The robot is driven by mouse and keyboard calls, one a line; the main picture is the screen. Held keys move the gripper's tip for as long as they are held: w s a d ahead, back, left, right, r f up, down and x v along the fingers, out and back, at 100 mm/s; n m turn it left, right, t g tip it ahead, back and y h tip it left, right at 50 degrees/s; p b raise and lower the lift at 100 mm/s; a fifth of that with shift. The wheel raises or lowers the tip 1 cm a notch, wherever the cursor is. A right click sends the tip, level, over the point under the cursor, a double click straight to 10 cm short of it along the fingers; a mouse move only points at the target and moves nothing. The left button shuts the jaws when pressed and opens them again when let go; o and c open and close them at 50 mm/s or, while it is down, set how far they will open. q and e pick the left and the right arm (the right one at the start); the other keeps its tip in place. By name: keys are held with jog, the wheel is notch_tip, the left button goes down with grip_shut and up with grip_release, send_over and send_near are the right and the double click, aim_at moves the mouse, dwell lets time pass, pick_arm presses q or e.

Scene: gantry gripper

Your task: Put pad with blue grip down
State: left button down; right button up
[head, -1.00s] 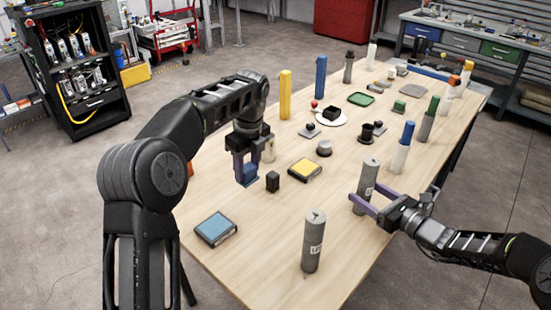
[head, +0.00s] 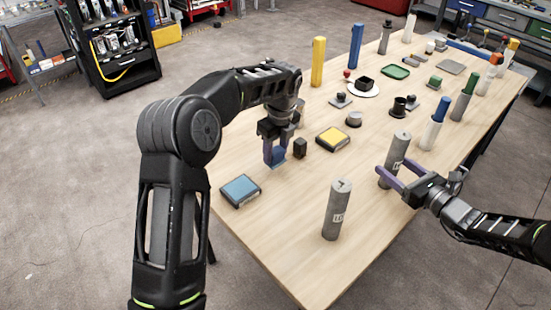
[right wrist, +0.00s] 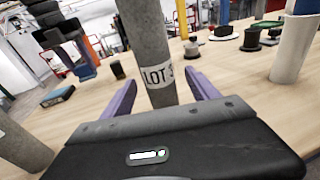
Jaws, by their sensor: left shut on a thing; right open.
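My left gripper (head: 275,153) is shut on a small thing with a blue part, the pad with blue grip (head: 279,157). It hangs at the table's left side, left of a small black block (head: 300,148); whether its underside touches the table I cannot tell. The held blue part also shows in the right wrist view (right wrist: 86,71). A flat square with a blue top (head: 240,190) lies nearer on the table. My right gripper (head: 386,177) is open, its fingers either side of a grey cylinder (head: 399,149) marked "LOT 3", which stands upright.
A yellow-topped square (head: 332,139) lies right of the black block. A second grey cylinder (head: 337,210) stands near the front edge. Yellow (head: 318,62) and blue (head: 356,47) columns stand behind. Bare tabletop (head: 290,200) lies between the blue-topped square and the front cylinder.

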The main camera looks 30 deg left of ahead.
aim_at(276, 159)
pick_arm(q)
jog(key=shift+f, duration=1.6)
jog(key=shift+f, duration=0.15)
jog(key=c, duration=0.8)
grip_release()
jog(key=shift+o, duration=0.2)
jog(key=r, duration=0.4)
jog(key=d+r, duration=0.1)
jog(key=r, duration=0.7)
jog(key=shift+s+d+r, duration=0.1)
jog(key=shift+s+d, duration=0.05)
jog(key=shift+s, duration=0.15)
jog(key=shift+o, duration=0.2)
